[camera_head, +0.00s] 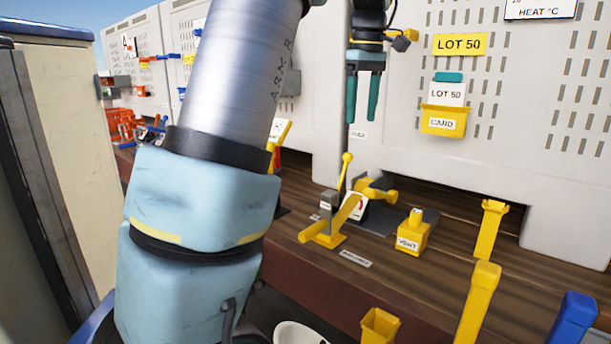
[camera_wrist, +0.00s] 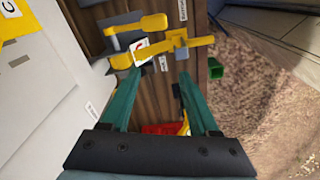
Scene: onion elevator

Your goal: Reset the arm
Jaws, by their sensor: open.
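My gripper (camera_head: 362,98) hangs with its two green fingers pointing down, in front of the pale panel at the upper middle of the head view. The fingers are apart with nothing between them. In the wrist view my gripper (camera_wrist: 168,92) also shows open and empty. My grey and light-blue arm fills the left middle of the head view and hides part of the bench. Yellow levers (camera_head: 338,220) with a small gauge stand on the bench below the gripper, apart from it. The levers also show in the wrist view (camera_wrist: 160,42), beyond the fingertips.
A yellow VENT block (camera_head: 411,236) and yellow posts (camera_head: 489,230) stand on the wooden bench (camera_head: 455,260). A yellow CARD holder (camera_head: 443,121) is on the panel (camera_head: 510,150) at right. A beige cabinet (camera_head: 80,150) stands at left. A red object (camera_wrist: 160,129) shows between the fingers in the wrist view.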

